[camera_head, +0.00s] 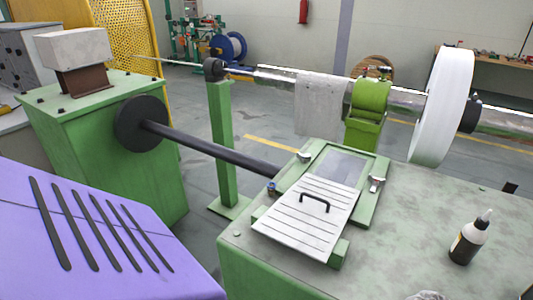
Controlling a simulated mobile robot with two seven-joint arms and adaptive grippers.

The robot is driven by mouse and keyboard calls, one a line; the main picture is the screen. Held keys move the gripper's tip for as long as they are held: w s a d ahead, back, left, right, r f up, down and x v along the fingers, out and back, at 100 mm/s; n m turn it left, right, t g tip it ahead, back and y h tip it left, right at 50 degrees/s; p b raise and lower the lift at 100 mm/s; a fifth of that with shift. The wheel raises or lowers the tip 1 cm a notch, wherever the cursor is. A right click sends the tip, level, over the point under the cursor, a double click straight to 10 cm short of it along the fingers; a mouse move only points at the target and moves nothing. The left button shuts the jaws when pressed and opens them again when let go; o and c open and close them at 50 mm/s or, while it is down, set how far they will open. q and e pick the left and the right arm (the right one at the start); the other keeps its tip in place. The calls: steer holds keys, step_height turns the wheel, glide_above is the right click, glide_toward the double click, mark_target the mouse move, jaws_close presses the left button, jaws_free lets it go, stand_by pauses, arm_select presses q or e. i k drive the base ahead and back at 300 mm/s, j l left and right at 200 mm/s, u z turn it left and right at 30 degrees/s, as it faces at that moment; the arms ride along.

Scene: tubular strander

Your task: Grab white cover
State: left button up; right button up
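The white cover (290,232) is a flat slatted plate with a black handle (314,198) on top. It lies tilted on a green frame (372,190) on the machine bed, a little right of the picture's middle. The cover's lower end reaches toward the bed's front left edge. Above it a grey panel (340,166) shows inside the frame. Two small metal clamps sit at the frame's sides. Neither of my grippers shows in the head view.
A dark shaft (220,147) runs to the frame from the left. A large white wheel (443,108) and a green bearing block (366,112) stand behind. A bottle (468,240) stands right on the bed. Dark strips (85,228) lie on a purple surface (180,277).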

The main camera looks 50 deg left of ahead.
mark_target(310, 218)
steer(key=u, duration=1.15)
